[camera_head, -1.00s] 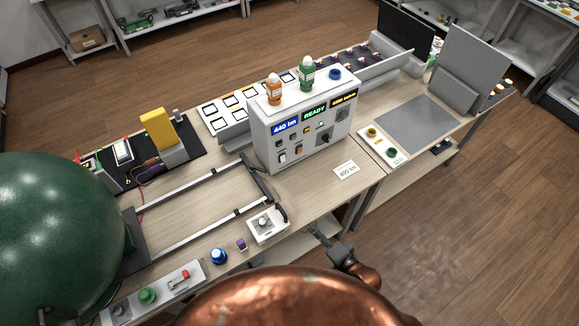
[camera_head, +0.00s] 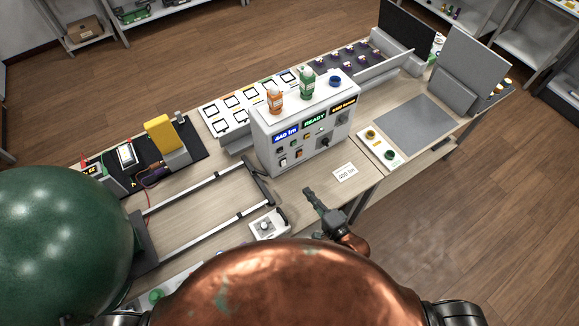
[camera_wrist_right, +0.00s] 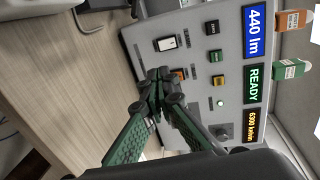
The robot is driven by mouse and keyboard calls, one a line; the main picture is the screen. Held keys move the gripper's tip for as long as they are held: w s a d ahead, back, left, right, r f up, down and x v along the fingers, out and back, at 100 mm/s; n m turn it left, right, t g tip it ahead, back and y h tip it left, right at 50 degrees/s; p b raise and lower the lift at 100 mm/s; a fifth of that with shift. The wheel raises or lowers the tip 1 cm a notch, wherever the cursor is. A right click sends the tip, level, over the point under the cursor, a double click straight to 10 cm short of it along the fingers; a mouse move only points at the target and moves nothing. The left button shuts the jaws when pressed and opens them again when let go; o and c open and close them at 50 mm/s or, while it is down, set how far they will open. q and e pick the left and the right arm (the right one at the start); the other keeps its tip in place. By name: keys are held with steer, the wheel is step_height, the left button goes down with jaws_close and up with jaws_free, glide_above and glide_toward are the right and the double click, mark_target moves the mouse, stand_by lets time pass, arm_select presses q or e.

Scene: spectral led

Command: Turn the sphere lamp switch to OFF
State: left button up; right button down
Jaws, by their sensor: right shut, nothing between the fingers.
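The grey control box (camera_head: 270,150) stands on the bench with lit displays reading 440 lm and READY. Labels are too small to tell which is the sphere lamp switch. A large green sphere (camera_head: 60,240) sits at the left. My right gripper (camera_head: 308,192) is shut and empty, in front of the box. In the wrist view its fingertips (camera_wrist_right: 160,78) overlap the orange switch's edge; contact cannot be told. My left gripper is out of view.
A small white unit with a knob (camera_head: 264,224) sits left of my right gripper. Rails (camera_head: 205,222) run across the bench. A 400 lm card (camera_head: 345,173) lies right of the gripper.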

mark_target(284, 163)
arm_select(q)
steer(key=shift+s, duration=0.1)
arm_select(e)
steer(key=x, duration=1.3)
steer(key=shift+s+a, duration=0.1)
steer(key=shift+a, duration=0.1)
